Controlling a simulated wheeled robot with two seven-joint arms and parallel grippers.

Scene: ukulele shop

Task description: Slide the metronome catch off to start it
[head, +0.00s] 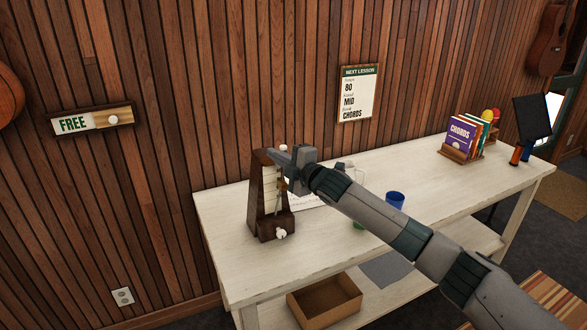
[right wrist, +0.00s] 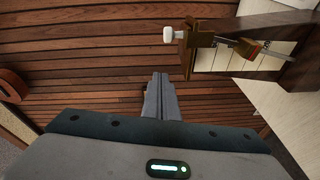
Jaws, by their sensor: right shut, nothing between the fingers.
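The dark wooden metronome (head: 254,207) stands upright near the left end of the white table, with a pale face and a thin pendulum. My right gripper (head: 274,155) is shut and empty beside the metronome's top. In the right wrist view its fingertips (right wrist: 160,77) appear apart from the knob. My left gripper is out of view.
The white table (head: 235,269) carries a blue cup (head: 395,200), a clear jug (head: 352,171) and a book rack (head: 461,155). An open cardboard box (head: 326,302) sits below. The wooden wall (head: 210,120) stands close behind the metronome.

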